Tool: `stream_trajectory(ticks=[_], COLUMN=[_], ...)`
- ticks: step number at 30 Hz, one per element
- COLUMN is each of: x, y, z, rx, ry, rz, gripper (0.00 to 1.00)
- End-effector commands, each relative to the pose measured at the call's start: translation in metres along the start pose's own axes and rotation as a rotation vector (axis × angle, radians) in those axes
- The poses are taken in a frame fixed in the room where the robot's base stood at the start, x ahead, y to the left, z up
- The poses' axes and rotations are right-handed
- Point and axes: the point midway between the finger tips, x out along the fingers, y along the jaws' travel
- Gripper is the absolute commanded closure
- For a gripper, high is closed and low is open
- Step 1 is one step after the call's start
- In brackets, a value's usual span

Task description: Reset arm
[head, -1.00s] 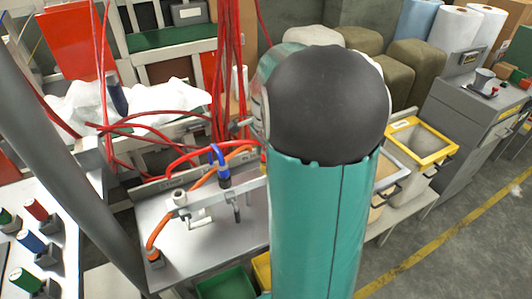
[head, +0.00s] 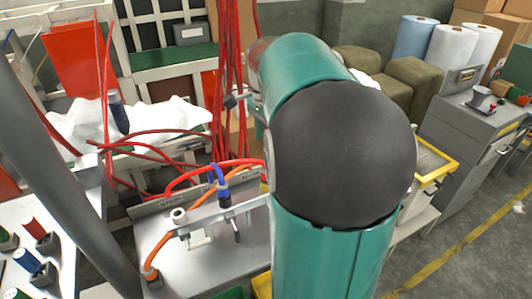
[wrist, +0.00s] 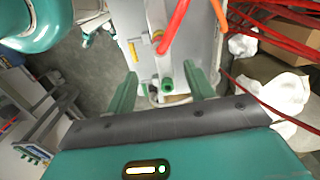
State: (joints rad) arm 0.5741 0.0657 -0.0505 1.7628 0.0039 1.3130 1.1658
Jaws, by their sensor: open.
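My gripper (wrist: 162,86) is open and empty in the wrist view, its two green fingers spread apart over a grey bench fixture. Between the fingertips, beyond them, shows a small green-ended fitting (wrist: 167,83). I cannot tell how far it is from the fingers. In the head view my teal arm with its black joint (head: 343,152) fills the middle and right of centre. My gripper is hidden there, behind the arm or out of frame.
A metal bench (head: 190,262) carries a rail with orange, red and blue hoses. Red cables (head: 230,60) hang beside my arm. A rack of coloured spools (head: 35,245) is at left.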

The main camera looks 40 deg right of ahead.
Motion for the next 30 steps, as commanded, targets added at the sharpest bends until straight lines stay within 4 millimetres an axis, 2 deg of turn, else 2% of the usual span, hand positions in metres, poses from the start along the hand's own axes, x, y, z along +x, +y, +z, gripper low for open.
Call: stream_trajectory(ticks=[6, 23, 26, 30], x=[-0.013, -0.013, -0.015, -0.021], y=[0.000, 0.000, 0.003, 0.014], z=[0.000, 0.001, 0.009, 0.045], rx=[0.000, -0.002, -0.043, -0.230], ry=[0.000, 0.000, 0.004, 0.022], rz=[0.000, 0.000, -0.011, -0.061], gripper=[0.47, 0.47, 0.47, 0.47])
